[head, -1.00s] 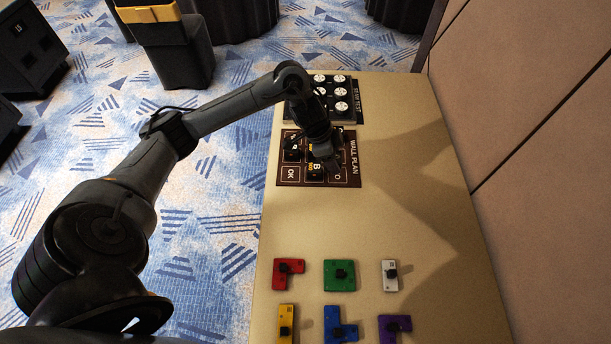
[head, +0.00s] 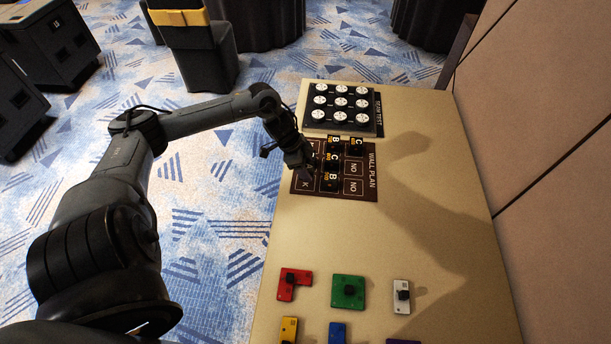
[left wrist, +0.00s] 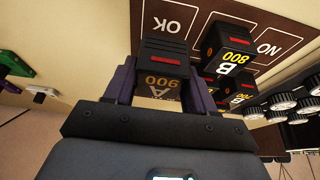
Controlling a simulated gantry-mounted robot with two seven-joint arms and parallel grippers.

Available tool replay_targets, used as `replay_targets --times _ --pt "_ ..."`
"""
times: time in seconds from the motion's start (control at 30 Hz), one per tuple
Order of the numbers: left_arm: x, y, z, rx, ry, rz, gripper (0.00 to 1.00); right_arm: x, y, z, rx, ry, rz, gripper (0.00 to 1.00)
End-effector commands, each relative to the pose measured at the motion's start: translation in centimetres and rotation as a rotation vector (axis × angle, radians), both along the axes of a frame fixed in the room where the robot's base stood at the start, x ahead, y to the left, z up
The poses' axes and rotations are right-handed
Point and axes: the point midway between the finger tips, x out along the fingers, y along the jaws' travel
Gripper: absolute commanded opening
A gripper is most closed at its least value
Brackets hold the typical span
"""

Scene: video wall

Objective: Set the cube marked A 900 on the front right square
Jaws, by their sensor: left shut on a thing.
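My left gripper (head: 303,168) is at the left side of the brown wall plan board (head: 370,192) in the head view. In the left wrist view the gripper (left wrist: 162,88) is shut on the black cube marked A 900 (left wrist: 163,60), with a finger on each side. The cube is beside a square marked OK (left wrist: 168,24); whether it touches the board I cannot tell. Black cubes marked B (head: 332,183) and C (head: 330,164) stand just right of the gripper. In the head view the gripper hides the held cube. My right gripper is out of view.
Red (head: 294,283), green (head: 348,291) and white (head: 402,294) pieces lie in front. A wall panel (head: 560,130) rises at right.

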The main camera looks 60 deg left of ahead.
Motion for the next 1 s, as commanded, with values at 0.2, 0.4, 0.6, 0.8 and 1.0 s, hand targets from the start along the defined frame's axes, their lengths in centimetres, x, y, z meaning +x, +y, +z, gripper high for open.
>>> replay_targets --times 0.2,0.4,0.6,0.8,1.0 --pt "-0.2 0.4 -0.8 -0.002 0.000 0.001 0.24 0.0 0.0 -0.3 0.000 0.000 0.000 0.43" --pt "-0.2 0.3 -3.3 -0.002 0.000 0.002 0.24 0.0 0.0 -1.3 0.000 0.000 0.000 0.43" --pt "-0.1 0.3 -4.3 -0.001 -0.002 0.000 0.24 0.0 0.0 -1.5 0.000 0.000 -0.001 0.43" --pt "-0.2 0.3 -4.2 -0.001 -0.001 0.000 0.24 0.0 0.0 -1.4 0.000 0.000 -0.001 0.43" --pt "-0.2 0.3 -4.5 -0.001 0.001 0.001 0.66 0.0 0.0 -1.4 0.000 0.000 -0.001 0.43"
